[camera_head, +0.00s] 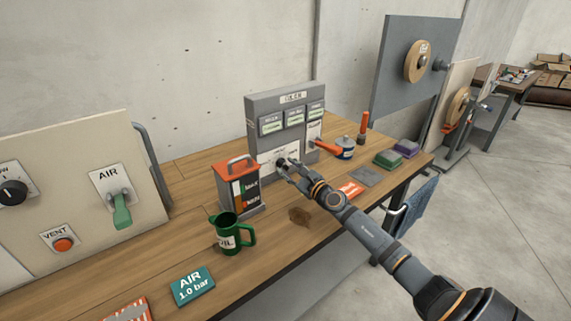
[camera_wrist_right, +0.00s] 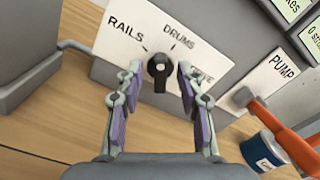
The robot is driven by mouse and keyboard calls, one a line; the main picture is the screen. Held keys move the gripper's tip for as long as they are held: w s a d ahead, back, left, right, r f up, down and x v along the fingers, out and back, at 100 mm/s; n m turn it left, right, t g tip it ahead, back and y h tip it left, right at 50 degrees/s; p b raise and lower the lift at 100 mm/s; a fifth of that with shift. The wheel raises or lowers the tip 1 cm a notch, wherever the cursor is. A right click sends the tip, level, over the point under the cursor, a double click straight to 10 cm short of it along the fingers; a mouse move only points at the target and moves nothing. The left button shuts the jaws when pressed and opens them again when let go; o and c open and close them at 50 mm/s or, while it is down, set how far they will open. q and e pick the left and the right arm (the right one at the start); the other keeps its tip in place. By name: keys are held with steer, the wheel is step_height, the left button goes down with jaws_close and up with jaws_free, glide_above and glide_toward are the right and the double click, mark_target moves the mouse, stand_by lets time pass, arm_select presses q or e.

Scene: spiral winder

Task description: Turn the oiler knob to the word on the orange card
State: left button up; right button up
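The grey oiler (camera_head: 252,110) stands on the bench with a white dial plate on its front. Its black knob (camera_wrist_right: 159,68) shows in the right wrist view between the labels RAILS at left and DRUMS at upper right. A third label at right is partly covered by a finger. A black bar of the knob hangs downward in that picture; which word it marks I cannot tell. My right gripper (camera_wrist_right: 158,76) is open, with a finger on either side of the knob and visible gaps. The orange card (camera_head: 350,189) lies on the bench, partly behind my arm, its word unreadable. My left gripper is out of view.
A PUMP plate with an orange lever (camera_head: 327,147) and a blue-and-white can (camera_head: 345,150) stand right of the knob. A red-topped canister (camera_head: 236,187) and green jug (camera_head: 228,236) stand left. Green (camera_head: 388,158) and purple (camera_head: 407,148) blocks lie farther right.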

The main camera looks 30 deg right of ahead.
steer(key=shift+w, duration=1.15)
steer(key=shift+c, duration=0.2)
jaws_close()
